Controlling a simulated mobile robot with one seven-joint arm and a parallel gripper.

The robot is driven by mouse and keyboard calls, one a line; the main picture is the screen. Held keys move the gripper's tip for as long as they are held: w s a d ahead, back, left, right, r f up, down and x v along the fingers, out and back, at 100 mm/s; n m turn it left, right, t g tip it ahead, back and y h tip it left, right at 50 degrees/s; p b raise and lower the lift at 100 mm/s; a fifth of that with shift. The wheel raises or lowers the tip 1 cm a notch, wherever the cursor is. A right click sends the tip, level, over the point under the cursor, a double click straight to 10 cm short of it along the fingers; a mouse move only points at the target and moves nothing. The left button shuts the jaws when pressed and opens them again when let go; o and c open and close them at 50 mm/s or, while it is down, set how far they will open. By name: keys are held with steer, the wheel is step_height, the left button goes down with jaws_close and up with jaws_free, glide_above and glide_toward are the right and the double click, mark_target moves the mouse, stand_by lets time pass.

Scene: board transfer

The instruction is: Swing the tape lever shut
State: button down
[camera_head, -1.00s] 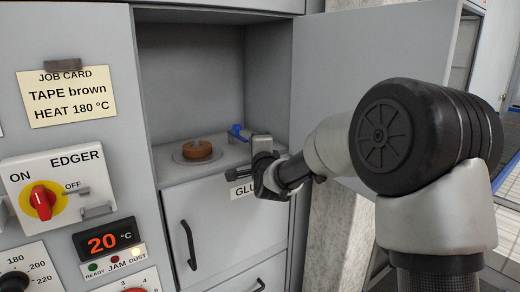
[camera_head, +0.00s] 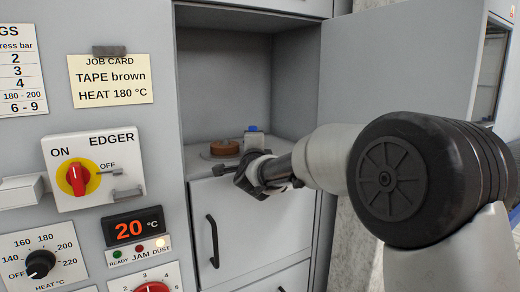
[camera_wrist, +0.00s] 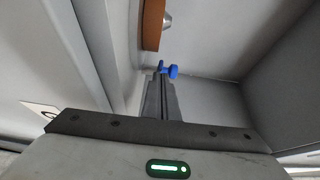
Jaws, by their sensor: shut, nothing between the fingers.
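The tape lever shows as a blue end (camera_head: 253,129) in the recess, just right of the brown tape roll (camera_head: 224,147). In the wrist view the blue lever (camera_wrist: 169,71) is just beyond my fingertips, and the brown roll (camera_wrist: 152,24) is above it. My gripper (camera_head: 253,143) is shut and empty at the front of the recess. Its fingers cover the lower part of the lever in the head view. In the wrist view the fingers (camera_wrist: 160,80) point at the lever. I cannot tell whether they touch it.
The recess has a back wall and side walls close around the lever. An open door panel (camera_head: 400,75) stands to the right, behind my arm. A drawer front with a dark handle (camera_head: 212,241) is below. The edger switch panel (camera_head: 95,168) is to the left.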

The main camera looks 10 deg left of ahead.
steer(key=shift+a, duration=0.4)
steer(key=shift+d, duration=0.1)
stand_by(0.3)
